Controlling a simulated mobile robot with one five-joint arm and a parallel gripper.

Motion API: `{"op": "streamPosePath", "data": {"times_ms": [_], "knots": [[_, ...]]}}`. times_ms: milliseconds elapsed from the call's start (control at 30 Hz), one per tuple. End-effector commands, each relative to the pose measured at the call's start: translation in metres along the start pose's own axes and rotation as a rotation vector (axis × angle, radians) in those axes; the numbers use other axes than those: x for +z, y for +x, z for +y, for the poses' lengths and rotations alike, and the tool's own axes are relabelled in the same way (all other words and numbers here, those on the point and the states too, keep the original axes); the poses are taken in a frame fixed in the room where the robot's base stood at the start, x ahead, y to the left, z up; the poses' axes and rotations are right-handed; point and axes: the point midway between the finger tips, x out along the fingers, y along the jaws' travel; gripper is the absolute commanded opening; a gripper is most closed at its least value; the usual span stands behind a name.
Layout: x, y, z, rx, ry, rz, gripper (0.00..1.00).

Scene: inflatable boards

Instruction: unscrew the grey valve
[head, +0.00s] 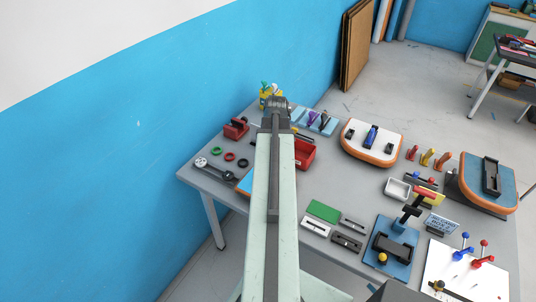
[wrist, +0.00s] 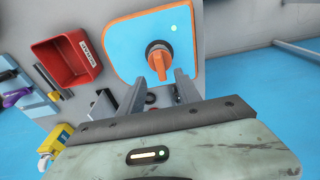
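No valve that is plainly grey shows. A small part of this board shows left of my arm in the head view (head: 246,184). My gripper (wrist: 160,75) is open, its two grey fingers apart and nothing held between them. The valve appears just beyond the fingertips, between them in the picture; I cannot tell whether they touch. In the head view my gripper (head: 276,103) is over the table's far end, its fingers not clear.
A red bin (wrist: 66,60) stands left of the board, beside dark rods. The grey table (head: 335,180) also bears a white-topped board (head: 360,140) and a blue-topped board (head: 507,180), both orange-rimmed, plus many small tools. A blue wall (head: 130,150) runs along the left.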

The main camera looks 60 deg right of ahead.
Motion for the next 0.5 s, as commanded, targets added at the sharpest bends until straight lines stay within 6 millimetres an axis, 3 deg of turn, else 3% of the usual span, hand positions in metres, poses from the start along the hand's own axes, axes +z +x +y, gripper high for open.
{"op": "streamPosePath", "data": {"times_ms": [167, 500], "knots": [[0.0, 0.016, 0.0, 0.0, 0.0, -0.001, 0.4], [0.0, 0.073, -0.001, 0.0, 0.0, -0.001, 0.4]]}}
